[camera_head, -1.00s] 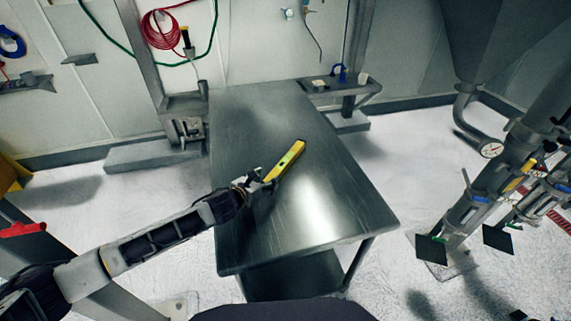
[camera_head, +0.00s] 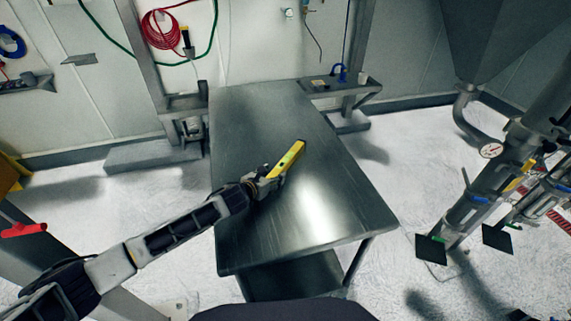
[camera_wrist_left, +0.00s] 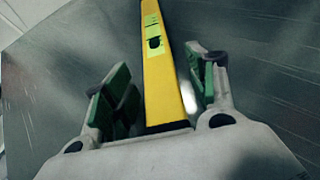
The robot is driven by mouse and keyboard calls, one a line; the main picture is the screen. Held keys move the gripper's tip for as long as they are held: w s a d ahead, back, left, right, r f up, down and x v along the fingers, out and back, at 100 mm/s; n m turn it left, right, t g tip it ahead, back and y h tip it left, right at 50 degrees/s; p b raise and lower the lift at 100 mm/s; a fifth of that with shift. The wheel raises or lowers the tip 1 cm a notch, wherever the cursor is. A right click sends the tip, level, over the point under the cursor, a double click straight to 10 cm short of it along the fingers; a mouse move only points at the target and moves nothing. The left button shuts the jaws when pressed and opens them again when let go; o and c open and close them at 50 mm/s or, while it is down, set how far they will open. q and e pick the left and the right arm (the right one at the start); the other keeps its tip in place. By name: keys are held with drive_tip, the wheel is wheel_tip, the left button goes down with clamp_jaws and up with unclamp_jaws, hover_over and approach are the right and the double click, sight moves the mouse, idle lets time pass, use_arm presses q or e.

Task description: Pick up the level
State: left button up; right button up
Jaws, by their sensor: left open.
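The yellow level (camera_head: 289,157) lies on the metal table (camera_head: 255,115), slanting up to the right. In the left wrist view the level (camera_wrist_left: 160,85) runs lengthwise between the two green-padded fingers, with a light green vial window near its far part. My left gripper (camera_head: 268,178) is at the level's near end. My right gripper is not in view.
The table top around the level is clear. A small shelf (camera_head: 340,88) with a blue item and a cup stands behind the table. Steel pipework (camera_head: 490,180) stands on the right. A red hose (camera_head: 160,28) hangs on the back wall.

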use_arm(q)
drive_tip(key=shift+w, duration=0.1)
drive_tip(key=shift+c, duration=0.5)
drive_tip(key=c, duration=1.1)
drive_tip(key=shift+r, duration=0.1)
drive_tip(key=shift+c, duration=0.2)
wheel_tip(320, 180, up, 10)
idle(0.5)
